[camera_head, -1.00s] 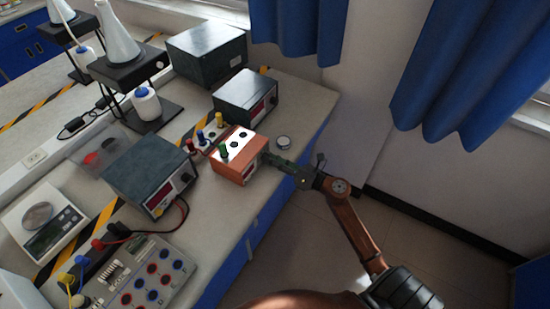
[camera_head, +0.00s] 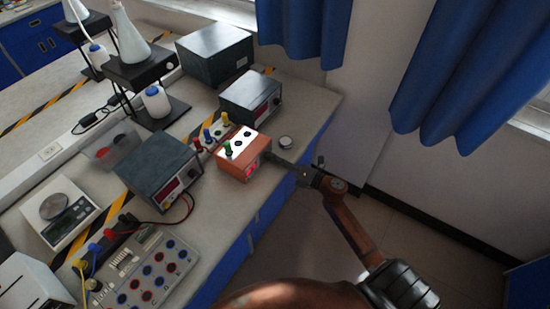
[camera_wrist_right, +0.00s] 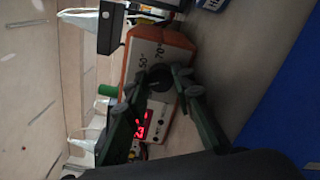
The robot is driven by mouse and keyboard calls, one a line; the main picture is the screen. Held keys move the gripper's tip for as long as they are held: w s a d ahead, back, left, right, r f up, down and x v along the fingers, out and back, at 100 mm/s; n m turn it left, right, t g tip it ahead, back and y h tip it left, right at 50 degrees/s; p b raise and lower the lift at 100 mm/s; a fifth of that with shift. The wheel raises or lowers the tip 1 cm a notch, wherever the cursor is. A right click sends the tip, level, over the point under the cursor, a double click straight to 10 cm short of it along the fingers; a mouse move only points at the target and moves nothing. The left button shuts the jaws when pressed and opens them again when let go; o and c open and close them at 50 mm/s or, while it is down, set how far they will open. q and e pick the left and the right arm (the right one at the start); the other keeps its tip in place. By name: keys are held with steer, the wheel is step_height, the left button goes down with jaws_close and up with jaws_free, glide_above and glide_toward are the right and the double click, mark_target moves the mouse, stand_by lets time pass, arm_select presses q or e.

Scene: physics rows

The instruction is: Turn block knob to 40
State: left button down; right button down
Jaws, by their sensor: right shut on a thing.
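The block (camera_head: 243,155) is an orange box with a light top, a green post and a lit red display on its front, standing near the bench's right edge. It also shows in the wrist view (camera_wrist_right: 168,38), with "50°" and "70°" marks beside a dark knob (camera_wrist_right: 160,77). The red digits (camera_wrist_right: 140,127) are tilted and partly covered by a finger, so I cannot read them surely. My right gripper (camera_head: 271,156) is at the block's right side, shut on the knob, its green fingers on both sides of it. The knob's pointer is hidden. My left gripper is not in view.
A dark power supply (camera_head: 250,98) stands behind the block and another (camera_head: 160,172) to its left. Several coloured posts (camera_head: 211,136) stand close by on the left. A small round silver thing (camera_head: 286,142) lies on the bench near my fingers. The floor at right is clear.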

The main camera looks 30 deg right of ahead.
steer(key=shift+d, duration=0.1)
steer(key=c, duration=1.7)
jaws_free()
steer(key=shift+o, duration=0.2)
steer(key=shift+f, duration=0.1)
